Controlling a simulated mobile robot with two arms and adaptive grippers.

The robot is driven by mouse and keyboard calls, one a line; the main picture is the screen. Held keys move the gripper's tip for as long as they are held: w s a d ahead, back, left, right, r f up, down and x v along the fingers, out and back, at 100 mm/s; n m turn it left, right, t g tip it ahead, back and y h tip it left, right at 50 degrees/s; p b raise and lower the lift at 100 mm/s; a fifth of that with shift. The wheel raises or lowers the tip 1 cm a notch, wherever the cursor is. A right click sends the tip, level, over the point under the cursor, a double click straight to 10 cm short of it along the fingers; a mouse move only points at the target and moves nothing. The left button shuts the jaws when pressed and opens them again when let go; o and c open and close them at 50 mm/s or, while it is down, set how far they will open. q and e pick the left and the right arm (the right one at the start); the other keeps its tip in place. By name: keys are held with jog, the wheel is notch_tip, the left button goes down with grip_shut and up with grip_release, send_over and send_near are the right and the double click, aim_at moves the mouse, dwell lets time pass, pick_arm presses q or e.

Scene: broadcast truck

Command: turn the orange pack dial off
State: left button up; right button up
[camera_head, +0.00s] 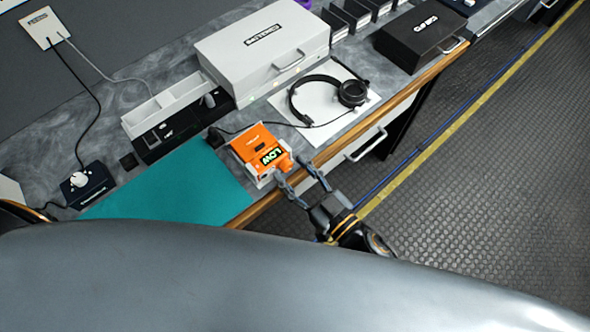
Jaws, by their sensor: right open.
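The orange pack (250,139) sits in a pale holder near the front edge of the desk. A display on it reads "LOW" in green. A small orange dial (284,163) seems to stick out at the pack's front right end; its pointer setting is too small to tell. My right gripper (297,171) is open, its two grey fingers reaching from the aisle side toward the dial, one finger to each side of it. Whether they touch it I cannot tell. My left gripper is not in view.
A teal mat (175,186) lies left of the pack. Headphones (329,95) rest on a white sheet behind it, with a white case (264,52) beyond. A black box with a white knob (79,179) stands at left. The wooden desk edge (388,105) borders the open aisle.

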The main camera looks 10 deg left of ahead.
grip_shut()
dwell(1.2)
grip_release()
jog(key=v, duration=1.2)
